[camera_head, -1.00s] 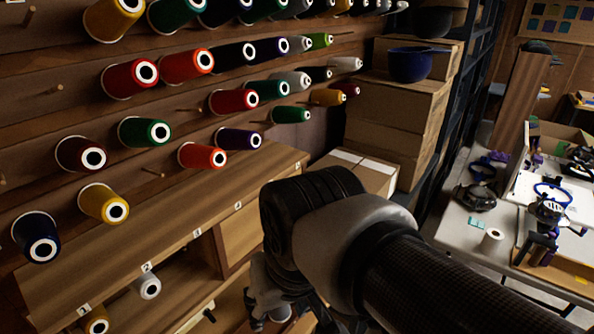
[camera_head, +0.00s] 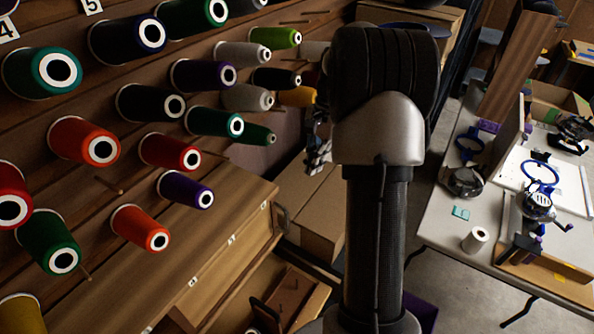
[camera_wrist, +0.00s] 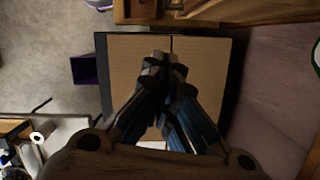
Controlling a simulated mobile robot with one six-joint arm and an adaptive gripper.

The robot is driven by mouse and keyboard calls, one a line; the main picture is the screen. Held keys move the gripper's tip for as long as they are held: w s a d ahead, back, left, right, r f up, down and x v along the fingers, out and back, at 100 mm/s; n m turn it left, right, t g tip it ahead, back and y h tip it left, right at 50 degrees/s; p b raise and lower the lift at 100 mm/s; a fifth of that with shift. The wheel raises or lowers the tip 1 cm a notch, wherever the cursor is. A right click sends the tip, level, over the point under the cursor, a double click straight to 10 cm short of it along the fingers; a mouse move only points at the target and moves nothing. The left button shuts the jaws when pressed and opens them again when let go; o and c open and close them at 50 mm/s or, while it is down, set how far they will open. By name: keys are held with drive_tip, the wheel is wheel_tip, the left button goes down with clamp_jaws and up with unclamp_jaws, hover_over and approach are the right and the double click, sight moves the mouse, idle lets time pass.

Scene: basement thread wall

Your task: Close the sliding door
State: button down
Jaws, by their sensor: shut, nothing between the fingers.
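The wooden cabinet (camera_head: 215,225) with number labels runs below the thread wall at the left of the head view. Its front is seen at a steep angle, and I cannot tell for sure which panel is the sliding door. My gripper (camera_head: 318,155) is beyond that end, partly hidden by my arm. In the wrist view my gripper (camera_wrist: 165,65) is shut and empty, over a cardboard box (camera_wrist: 205,75). Wooden edges show at the top of that view.
Thread spools (camera_head: 145,228) stick out on pegs above the cabinet. An open wooden compartment or drawer (camera_head: 295,295) with a dark handle shows below its top. Cardboard boxes (camera_head: 315,215) stand past its end. A worktable (camera_head: 455,215) stands at right, with bare floor beside it.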

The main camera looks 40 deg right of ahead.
drive_tip(key=s+a+f+b, duration=0.1)
drive_tip(key=a+f+b, duration=0.1)
drive_tip(key=a+f, duration=0.4)
drive_tip(key=shift+x, duration=1.6)
